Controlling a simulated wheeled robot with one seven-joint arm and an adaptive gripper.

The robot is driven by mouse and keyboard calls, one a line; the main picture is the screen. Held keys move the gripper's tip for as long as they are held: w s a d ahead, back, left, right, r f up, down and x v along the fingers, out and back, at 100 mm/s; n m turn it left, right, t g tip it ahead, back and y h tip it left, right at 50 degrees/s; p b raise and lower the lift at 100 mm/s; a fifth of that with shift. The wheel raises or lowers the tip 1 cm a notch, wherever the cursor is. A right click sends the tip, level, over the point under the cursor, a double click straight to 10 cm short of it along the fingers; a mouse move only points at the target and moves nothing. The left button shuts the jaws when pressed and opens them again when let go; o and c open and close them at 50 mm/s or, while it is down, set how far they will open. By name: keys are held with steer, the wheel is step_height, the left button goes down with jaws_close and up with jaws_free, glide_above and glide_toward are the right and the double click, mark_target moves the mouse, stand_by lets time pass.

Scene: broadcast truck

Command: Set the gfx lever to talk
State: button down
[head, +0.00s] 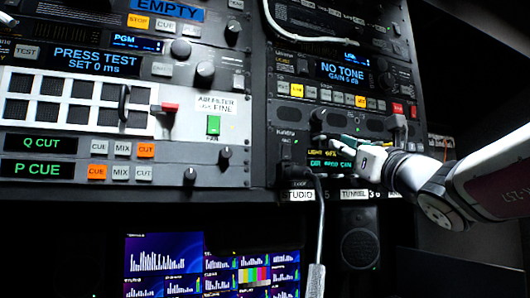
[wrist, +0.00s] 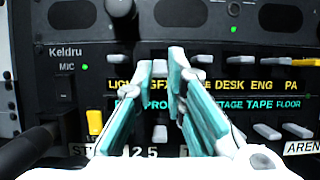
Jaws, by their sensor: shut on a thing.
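The intercom panel has an upper label row of yellow words, with GFX (wrist: 156,85) showing between my fingers, and a green row below. The gfx lever (wrist: 160,58) is a small pale lever above its label, mostly hidden between my fingertips. My gripper (wrist: 161,66), with teal finger pads, is shut on it. In the head view my gripper (head: 337,143) reaches in from the right, in front of the lower right panel. The lever's exact position is hard to tell.
More small pale levers (wrist: 231,58) stand to the right along the upper row, with others (wrist: 265,131) below the green labels. A dark knob (wrist: 120,8) sits above. A black plug and cable (wrist: 30,150) stick out at lower left. A TUNNEL label (head: 356,194) sits below the panel.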

steer(key=c, duration=1.9)
jaws_free()
steer(key=shift+s, duration=0.1)
steer(key=v, duration=1.2)
